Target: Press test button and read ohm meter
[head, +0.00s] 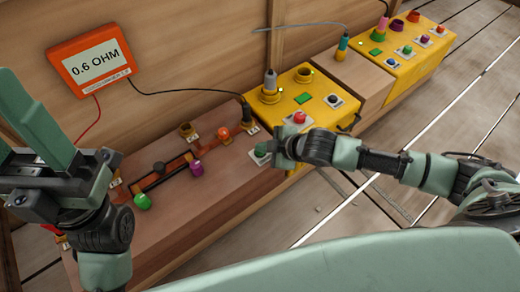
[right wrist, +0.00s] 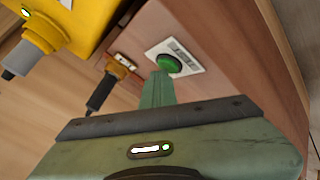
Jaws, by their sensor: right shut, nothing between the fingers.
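The orange ohm meter (head: 93,65) hangs on the wooden wall and reads 0.6 OHM. A green test button (head: 261,151) sits on a white labelled plate at the right end of the wooden bench. It also shows in the right wrist view (right wrist: 169,63). My right gripper (head: 275,150) is shut and empty, its fingertips at the green button; in the right wrist view they reach its near edge. I cannot tell whether the button is pressed. My left gripper (head: 45,120) stands raised at the left, its fingers apart and nothing between them.
The wooden bench (head: 190,225) carries a green knob (head: 142,201), a purple knob (head: 196,168) and an orange knob (head: 223,133). A yellow box (head: 322,117) with a red button (head: 299,117) adjoins it. Another yellow box (head: 400,70) stands farther right. A black cable runs from the meter to a plug.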

